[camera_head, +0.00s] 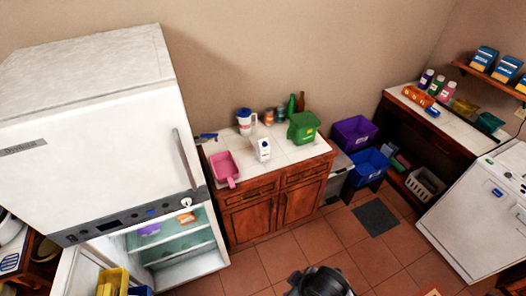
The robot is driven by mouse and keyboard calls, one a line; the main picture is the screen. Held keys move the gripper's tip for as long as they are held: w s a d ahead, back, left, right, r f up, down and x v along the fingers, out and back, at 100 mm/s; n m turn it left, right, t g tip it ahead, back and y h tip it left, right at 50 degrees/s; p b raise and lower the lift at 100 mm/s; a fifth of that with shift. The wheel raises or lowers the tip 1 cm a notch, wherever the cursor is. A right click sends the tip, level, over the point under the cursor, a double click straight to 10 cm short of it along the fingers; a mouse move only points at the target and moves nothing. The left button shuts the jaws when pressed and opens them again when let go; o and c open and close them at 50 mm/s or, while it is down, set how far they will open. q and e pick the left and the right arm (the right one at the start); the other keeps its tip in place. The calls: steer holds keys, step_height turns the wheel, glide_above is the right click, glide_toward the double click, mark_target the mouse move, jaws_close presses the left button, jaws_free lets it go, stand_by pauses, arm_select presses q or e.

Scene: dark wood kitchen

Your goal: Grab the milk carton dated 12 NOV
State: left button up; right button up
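A small white carton (263,149) stands upright on the tiled top of the wooden cabinet (288,158), right of the pink container. It has a dark marking on its front, too small to read, so I cannot tell its date. The white fridge (105,140) stands at the left with its lower compartment (170,243) open. A purple item (149,230) and an orange item (187,217) lie inside on the shelves. No other milk carton can be made out.
On the cabinet top are a pink container (224,168), a white-and-blue jug (246,121), cans, bottles and a green bin (303,127). Purple (354,131) and blue bins (370,165) stand to its right. The tiled floor (320,245) is mostly clear around a grey mat (376,217).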

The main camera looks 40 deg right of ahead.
arm_select(q)
steer(key=shift+o, duration=0.3)
steer(key=o, duration=0.9)
steer(key=shift+o, duration=0.2)
steer(key=shift+w, duration=0.1)
